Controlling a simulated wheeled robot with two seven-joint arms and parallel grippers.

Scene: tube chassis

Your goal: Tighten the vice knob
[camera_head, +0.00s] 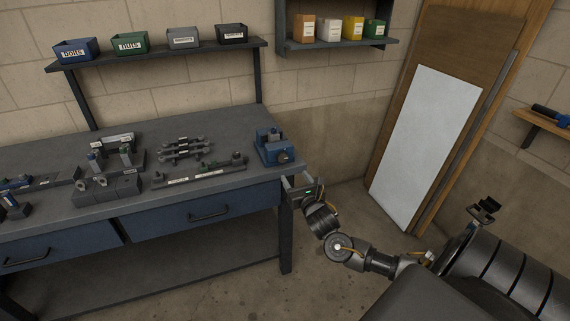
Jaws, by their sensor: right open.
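A blue vice (267,149) is mounted at the right front corner of the grey workbench (235,124). Its round grey knob (284,158) faces the front. My right gripper (288,180) is just in front of and below the vice, beside the bench's right end. It is open, and I see nothing between its fingers. It looks close to the knob but apart from it; the exact gap is hard to tell. My left gripper is not in view.
Metal parts and a long fixture (199,174) lie on the bench left of the vice. Labelled bins (130,44) stand on the shelf above. A white panel (425,140) leans at the right. The floor (330,285) right of the bench is clear.

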